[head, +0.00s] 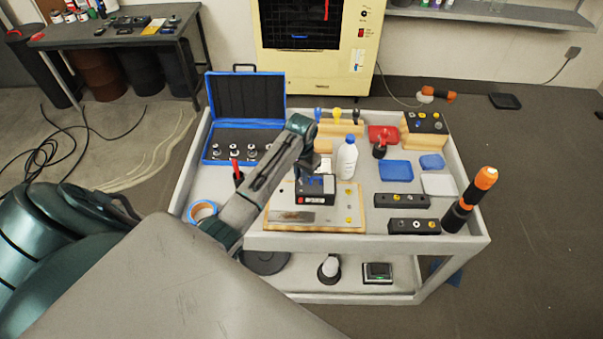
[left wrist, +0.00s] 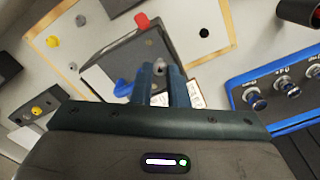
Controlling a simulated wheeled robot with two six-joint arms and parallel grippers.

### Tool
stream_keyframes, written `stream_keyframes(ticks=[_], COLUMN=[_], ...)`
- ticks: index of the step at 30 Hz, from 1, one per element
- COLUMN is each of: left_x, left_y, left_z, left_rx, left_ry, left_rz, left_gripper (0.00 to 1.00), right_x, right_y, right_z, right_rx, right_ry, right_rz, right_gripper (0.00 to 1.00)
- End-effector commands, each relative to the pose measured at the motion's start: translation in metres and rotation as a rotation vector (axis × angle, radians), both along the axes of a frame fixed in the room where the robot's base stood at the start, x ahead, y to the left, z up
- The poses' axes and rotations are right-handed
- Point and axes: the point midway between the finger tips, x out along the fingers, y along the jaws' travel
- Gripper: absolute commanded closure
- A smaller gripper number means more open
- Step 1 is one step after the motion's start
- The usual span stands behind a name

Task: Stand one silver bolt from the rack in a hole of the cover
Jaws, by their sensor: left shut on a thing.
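The black box (head: 315,194) stands on a wooden board (head: 343,220) in the middle of the cart; its dark top, apparently the cover, also shows in the left wrist view (left wrist: 135,50). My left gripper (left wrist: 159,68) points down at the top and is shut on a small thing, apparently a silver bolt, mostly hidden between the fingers. Whether it touches the cover I cannot tell. Black racks (head: 402,201) and (head: 413,226) with silver and yellow bolts lie at the right. My right gripper is out of view.
An open blue case (head: 207,155) with silver parts is at the left. A white bottle (head: 346,158) stands close behind the box. Blue trays (head: 395,170), a red tray (head: 383,134) and an orange-black tool (head: 470,200) are at the right.

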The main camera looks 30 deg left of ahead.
Motion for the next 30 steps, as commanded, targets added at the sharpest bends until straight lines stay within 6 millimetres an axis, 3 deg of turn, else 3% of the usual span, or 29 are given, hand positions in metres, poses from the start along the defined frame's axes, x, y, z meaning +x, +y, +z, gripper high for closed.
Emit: stream_keyframes(ticks=[20, 21, 24, 30], left_x=[0.0001, 0.0001, 0.0001, 0.0001], left_y=[0.0000, 0.0000, 0.0000, 0.0000], left_z=[-0.0065, -0.0065, -0.0065, -0.0064], left_rx=[0.000, 0.000, 0.000, 0.000], left_ry=[-0.001, -0.001, -0.001, -0.001], left_rz=[0.000, 0.000, 0.000, 0.000], left_gripper=[1.00, 0.82, 0.63, 0.61], right_x=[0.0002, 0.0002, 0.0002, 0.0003], right_y=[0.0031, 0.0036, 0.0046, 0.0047], right_z=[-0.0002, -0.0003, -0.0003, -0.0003], right_rx=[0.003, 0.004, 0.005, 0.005], right_ry=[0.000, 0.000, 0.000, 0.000], right_rz=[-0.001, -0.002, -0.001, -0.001], right_gripper=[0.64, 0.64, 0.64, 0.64])
